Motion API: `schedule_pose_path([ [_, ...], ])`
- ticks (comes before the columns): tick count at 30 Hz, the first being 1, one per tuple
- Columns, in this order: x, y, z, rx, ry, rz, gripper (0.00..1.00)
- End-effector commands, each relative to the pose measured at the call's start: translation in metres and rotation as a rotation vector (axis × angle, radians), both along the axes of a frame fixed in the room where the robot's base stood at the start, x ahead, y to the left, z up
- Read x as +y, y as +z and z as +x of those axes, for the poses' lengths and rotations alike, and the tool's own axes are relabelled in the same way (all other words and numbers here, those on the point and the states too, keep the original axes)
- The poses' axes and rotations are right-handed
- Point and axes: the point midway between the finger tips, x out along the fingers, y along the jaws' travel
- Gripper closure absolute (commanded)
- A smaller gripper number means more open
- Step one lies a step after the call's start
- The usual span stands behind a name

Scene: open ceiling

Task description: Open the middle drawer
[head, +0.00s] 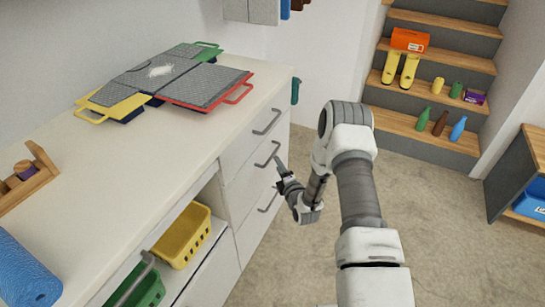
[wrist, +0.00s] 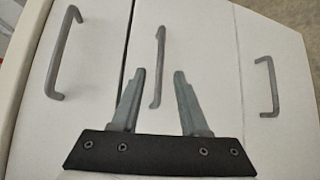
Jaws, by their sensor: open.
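The middle drawer (head: 250,181) is in the white cabinet's stack of three, and its front looks flush with the others. Its grey bar handle (head: 267,155) is the middle of three handles. In the wrist view, the middle drawer handle (wrist: 159,60) runs nearly upright in the picture, between the two fingers. My gripper (head: 279,165) is close to this handle in the head view. In the wrist view my gripper (wrist: 160,72) has its fingers apart, one on each side of the handle's lower part. I cannot tell whether either finger touches it.
The upper handle (head: 267,122) and lower handle (head: 268,199) are close by. Left of the drawers, an open compartment holds a yellow basket (head: 183,236) and a green basket (head: 140,289). Bare floor (head: 300,262) lies in front. Steps (head: 425,138) with bottles stand behind.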

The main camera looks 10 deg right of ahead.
Motion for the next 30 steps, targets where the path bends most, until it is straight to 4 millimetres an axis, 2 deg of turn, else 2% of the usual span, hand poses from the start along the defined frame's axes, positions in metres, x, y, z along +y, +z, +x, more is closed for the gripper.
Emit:
schedule_pose_path([
  [6, 0.006, -0.007, 0.041, -0.002, -0.001, 0.000, 0.56],
  [12, 0.010, -0.011, 0.066, 0.000, 0.000, 0.000, 0.56],
  [18, 0.011, -0.011, 0.076, 0.000, -0.001, 0.001, 0.56],
  [26, 0.011, -0.011, 0.077, 0.001, 0.000, 0.001, 0.56],
  [30, 0.011, -0.011, 0.076, 0.001, 0.000, 0.001, 0.79],
])
